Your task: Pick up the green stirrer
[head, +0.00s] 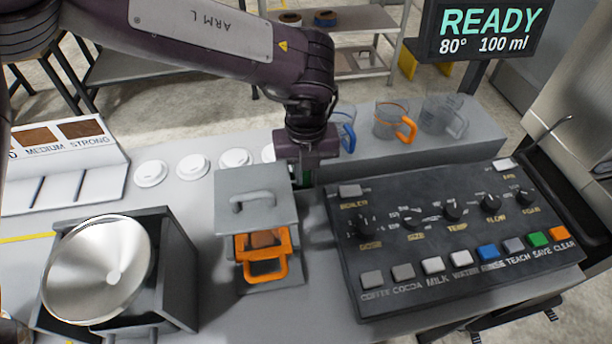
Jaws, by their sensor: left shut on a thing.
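My left gripper (304,176) points down behind the back right corner of a grey box with a handle on its lid (256,199). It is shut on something. A small bit of green, which looks like the green stirrer (299,178), shows at its fingers. The rest of the stirrer is hidden by the gripper and the box, so I cannot tell whether its lower end touches the table. My right gripper is not in view.
An orange drawer (264,262) sits in the box's front. A black control panel (450,240) stands close on the right. A metal funnel (97,270) is at left. White lids (194,167) lie behind. Jugs (392,121) stand on a raised ledge at the back.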

